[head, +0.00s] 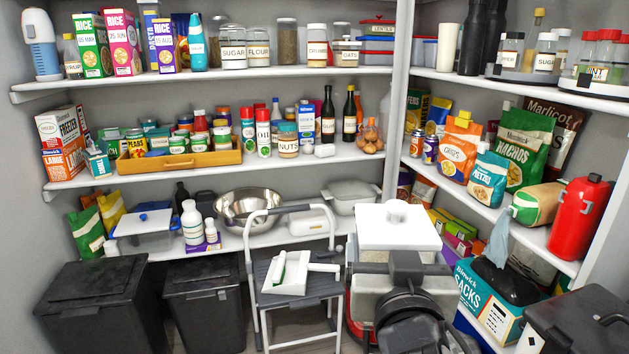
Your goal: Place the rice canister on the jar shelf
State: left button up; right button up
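The rice canister (397,228) is a squarish, pale container with a white knobbed lid, upright at lower centre-right in the head view. My dark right gripper (398,262) is in front of it, around its body, and appears shut on it; the gripper hides part of the front. The canister is in front of and below the shelves, apart from them. The jar shelf (300,71) is the upper back shelf. Jars marked sugar (233,48), flour (259,50) and oats (348,53) stand on it. My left gripper is not in view.
A step stool (292,275) with a dustpan and brush stands left of the canister. Black bins (100,300) stand at lower left. A red extinguisher (578,217) stands on the right shelf. Free gaps between the jars are narrow.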

aim_at(261, 74)
jog(key=i, duration=2.35)
jog(key=u, duration=0.75)
